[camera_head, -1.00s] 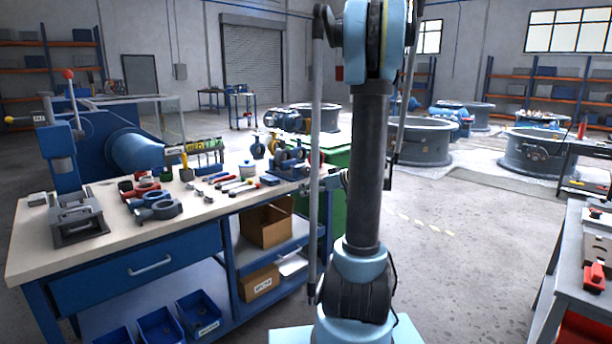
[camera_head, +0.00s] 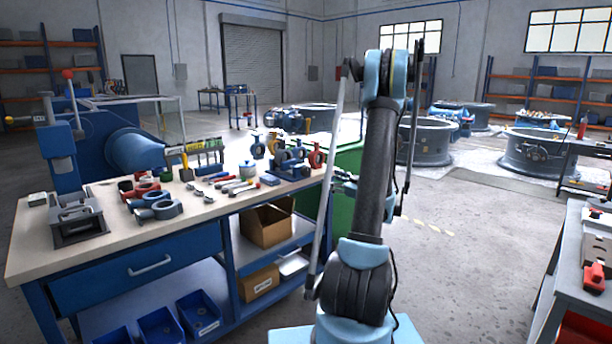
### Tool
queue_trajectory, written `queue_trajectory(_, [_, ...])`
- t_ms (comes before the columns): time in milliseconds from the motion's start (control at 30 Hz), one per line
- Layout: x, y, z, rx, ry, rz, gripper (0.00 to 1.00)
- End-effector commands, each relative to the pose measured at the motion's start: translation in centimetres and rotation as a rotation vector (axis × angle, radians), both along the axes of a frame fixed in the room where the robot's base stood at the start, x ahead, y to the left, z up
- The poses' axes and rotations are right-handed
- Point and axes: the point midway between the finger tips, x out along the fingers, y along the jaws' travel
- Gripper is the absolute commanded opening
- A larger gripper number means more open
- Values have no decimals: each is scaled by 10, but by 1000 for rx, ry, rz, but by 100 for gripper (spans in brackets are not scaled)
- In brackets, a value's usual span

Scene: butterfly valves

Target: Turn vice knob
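A blue vice-like device (camera_head: 290,162) stands at the right end of the workbench (camera_head: 225,210). Its knob is too small to make out clearly. My arm rises in the middle of the view. What looks like my gripper (camera_head: 344,184) shows small behind the arm, just right of the bench's right end and apart from the blue device. It is mostly hidden, so its fingers cannot be read.
Hand tools (camera_head: 235,185), ring parts (camera_head: 155,207) and a white jar (camera_head: 248,169) lie on the bench. A green cabinet (camera_head: 343,215) stands behind my arm. A grey table (camera_head: 585,250) is at right. Large round valve bodies (camera_head: 535,152) stand behind. Floor between is clear.

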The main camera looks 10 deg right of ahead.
Motion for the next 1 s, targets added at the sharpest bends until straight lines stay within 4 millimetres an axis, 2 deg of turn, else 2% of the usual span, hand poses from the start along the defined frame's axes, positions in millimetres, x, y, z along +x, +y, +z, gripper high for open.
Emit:
queue_trajectory(700, [99,73,0,0,2,3,62])
queue_trajectory(1000, [125,92,0,0,2,2,62])
